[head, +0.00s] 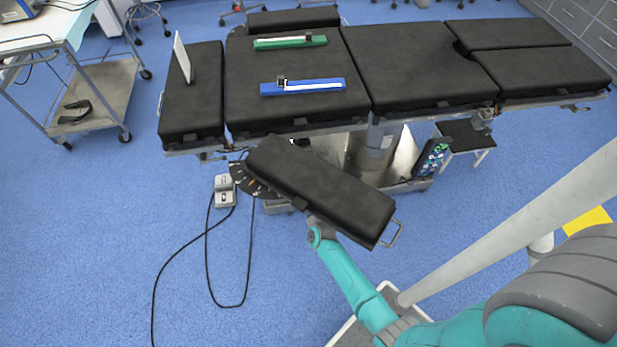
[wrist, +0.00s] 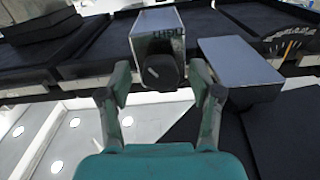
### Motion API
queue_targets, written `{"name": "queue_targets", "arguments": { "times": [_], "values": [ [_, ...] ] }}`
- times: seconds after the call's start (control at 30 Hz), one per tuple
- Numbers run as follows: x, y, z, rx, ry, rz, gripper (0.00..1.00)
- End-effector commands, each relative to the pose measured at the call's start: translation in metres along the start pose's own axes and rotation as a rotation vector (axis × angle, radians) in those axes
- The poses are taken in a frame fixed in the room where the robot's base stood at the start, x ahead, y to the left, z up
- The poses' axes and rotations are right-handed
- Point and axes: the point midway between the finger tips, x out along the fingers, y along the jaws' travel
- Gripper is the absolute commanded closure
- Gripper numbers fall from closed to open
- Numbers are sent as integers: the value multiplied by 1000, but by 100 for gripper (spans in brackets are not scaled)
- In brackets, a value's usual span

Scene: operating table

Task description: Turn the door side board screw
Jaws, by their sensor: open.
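A dark round knob (wrist: 159,72), apparently the board screw, shows in the wrist view on the near end of a pale metal block (wrist: 155,28). My gripper (wrist: 160,80) is open, with one finger on each side of the knob and visible gaps between. I cannot tell how deep the knob sits between the fingertips. In the head view, the padded black side board (head: 322,188) stands out at an angle from the table's near side. My arm reaches up to its underside, where the fingertips and the screw are hidden.
The black operating table (head: 410,65) holds a green clamp-like piece (head: 290,43) and a blue one (head: 305,87). A foot pedal (head: 224,190) with cables lies on the blue floor. A trolley (head: 100,90) stands at left. The floor at lower left is mostly free.

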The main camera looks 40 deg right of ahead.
Motion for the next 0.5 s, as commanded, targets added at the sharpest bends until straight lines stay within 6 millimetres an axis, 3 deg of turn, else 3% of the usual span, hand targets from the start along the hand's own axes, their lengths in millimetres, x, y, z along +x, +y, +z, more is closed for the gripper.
{"name": "queue_targets", "arguments": {
  "times": [0.07, 0.3, 0.5],
  "values": [
    [0, 0, 0, 0, 0, 0, 39],
    [0, 0, 0, 0, 0, 0, 96],
    [0, 0, 0, 8, 0, 0, 96]
  ]
}}
